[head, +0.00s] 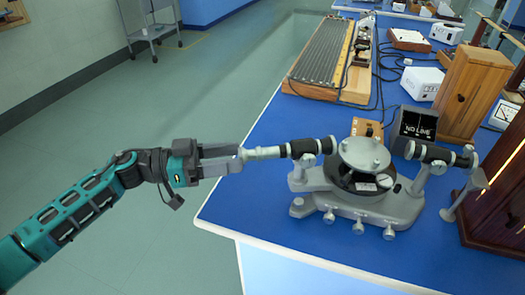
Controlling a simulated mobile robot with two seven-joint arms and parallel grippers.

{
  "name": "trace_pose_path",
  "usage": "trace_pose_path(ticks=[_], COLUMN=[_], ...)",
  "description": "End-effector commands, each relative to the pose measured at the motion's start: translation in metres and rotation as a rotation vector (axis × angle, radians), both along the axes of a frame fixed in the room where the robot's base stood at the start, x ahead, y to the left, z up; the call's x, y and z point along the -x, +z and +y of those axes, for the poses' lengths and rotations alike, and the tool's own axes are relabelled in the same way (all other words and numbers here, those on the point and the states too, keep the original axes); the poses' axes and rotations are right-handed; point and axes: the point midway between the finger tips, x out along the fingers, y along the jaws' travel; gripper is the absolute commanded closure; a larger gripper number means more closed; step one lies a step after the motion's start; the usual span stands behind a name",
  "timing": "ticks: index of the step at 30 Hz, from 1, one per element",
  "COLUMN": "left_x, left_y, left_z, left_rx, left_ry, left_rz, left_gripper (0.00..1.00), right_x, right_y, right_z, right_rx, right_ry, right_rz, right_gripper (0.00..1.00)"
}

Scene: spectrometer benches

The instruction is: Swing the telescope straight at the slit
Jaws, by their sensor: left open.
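The spectrometer stands on the blue bench, with a grey base (370,205) and a round silver table (364,153) on top. Its telescope (303,148), a black tube with a long silver eyepiece end, points left from the table. A second black tube (428,153), seemingly the collimator with the slit, lies on the right side; the slit itself is too small to make out. The two tubes look roughly opposite, but I cannot tell if they line up exactly. My left gripper (241,157) is open, its fingertips at the eyepiece end; contact is unclear. My right gripper is not in view.
A lamp-like grey piece (466,190) and a dark wooden cabinet (503,195) crowd the right. A wooden box (469,92) and a long ribbed unit (325,55) stand farther back. The bench's front left is bare.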

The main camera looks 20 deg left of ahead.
Motion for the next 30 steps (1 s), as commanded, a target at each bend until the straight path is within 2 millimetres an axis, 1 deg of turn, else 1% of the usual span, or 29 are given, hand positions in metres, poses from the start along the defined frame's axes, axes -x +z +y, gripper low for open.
trace_pose_path(ticks=[1, 6, 9, 12, 16, 23, 26, 30], left_x=[-0.006, -0.021, -0.027, -0.031, -0.033, -0.034, -0.033, -0.033], left_y=[0.002, 0.001, 0.001, 0.000, 0.000, 0.000, 0.000, 0.000], left_z=[-0.011, -0.039, -0.051, -0.059, -0.064, -0.064, -0.064, -0.064], left_rx=[0.006, 0.004, 0.003, 0.002, 0.000, 0.000, 0.000, 0.000], left_ry=[-0.001, 0.000, 0.000, 0.001, 0.001, 0.001, 0.001, 0.001], left_rz=[-0.003, -0.002, -0.001, 0.000, 0.001, 0.000, 0.000, 0.000], left_gripper=[0.48, 0.48, 0.48, 0.48, 0.48, 0.48, 0.56, 0.69], right_x=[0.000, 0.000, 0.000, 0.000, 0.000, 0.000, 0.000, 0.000], right_y=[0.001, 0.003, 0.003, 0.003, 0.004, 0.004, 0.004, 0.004], right_z=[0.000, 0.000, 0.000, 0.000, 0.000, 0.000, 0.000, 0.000], right_rx=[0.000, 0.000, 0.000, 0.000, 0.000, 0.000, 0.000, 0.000], right_ry=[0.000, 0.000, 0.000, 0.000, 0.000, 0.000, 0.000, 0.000], right_rz=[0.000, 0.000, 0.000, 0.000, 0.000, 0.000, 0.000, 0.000], right_gripper=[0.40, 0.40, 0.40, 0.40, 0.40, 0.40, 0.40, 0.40])
